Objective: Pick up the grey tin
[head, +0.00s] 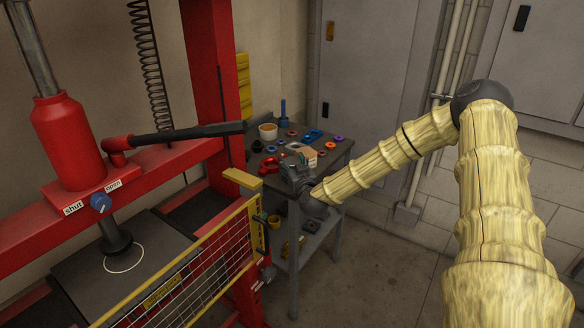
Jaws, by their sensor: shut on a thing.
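My gripper (291,168) is at the near edge of the small work table (335,158), at the end of my arm coming in from the right. It is shut on a grey thing that I take to be the grey tin. The tin is small and blends with the grey fingers, so its outline and tilt are hard to tell. I cannot tell whether it touches the table top. A small tan box (308,155) is just behind and right of my gripper.
Red clamp-like part (269,164) lies left of my gripper. Several coloured rings, a blue block (312,135), a tan pot (267,131) and a blue-topped post (283,112) are behind it. A red press (215,90) and yellow mesh guard (190,275) stand left. Floor at right is clear.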

